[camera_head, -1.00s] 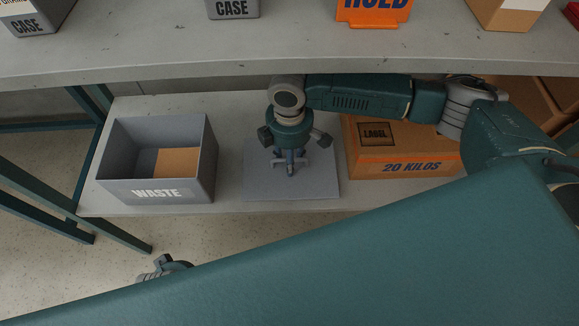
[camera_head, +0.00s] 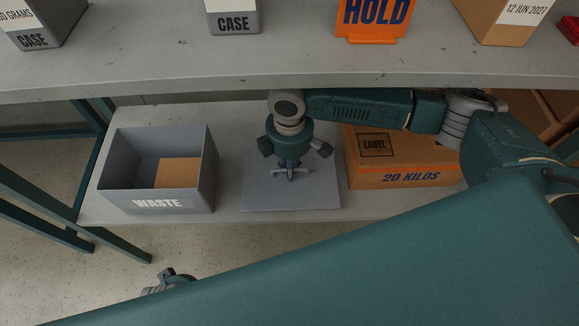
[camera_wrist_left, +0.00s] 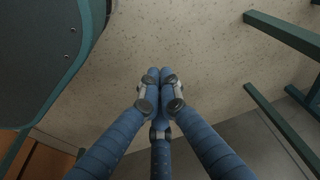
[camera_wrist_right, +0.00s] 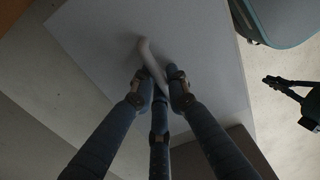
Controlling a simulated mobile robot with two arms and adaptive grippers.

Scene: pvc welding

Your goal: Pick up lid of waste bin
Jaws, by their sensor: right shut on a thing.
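The lid of the waste bin is a flat grey plate (camera_head: 262,198) with a small light handle, at the middle of the lower shelf. The grey bin marked WASTE (camera_head: 118,197) stands open to its left. My right gripper (camera_head: 290,172) points down over the lid. In the right wrist view, its fingers (camera_wrist_right: 160,80) are shut on the lid's pale handle (camera_wrist_right: 150,62), above the plate (camera_wrist_right: 205,45). I cannot tell whether the lid is clear of the shelf. My left gripper (camera_wrist_left: 160,75) is shut and empty over the floor. In the head view, my own body mostly hides it.
The upper shelf (camera_head: 290,75) overhangs the lower shelf and holds grey cases and an orange HOLD sign (camera_head: 375,18). A brown piece (camera_head: 178,172) lies inside the bin. Teal frame legs (camera_head: 60,190) stand at the left.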

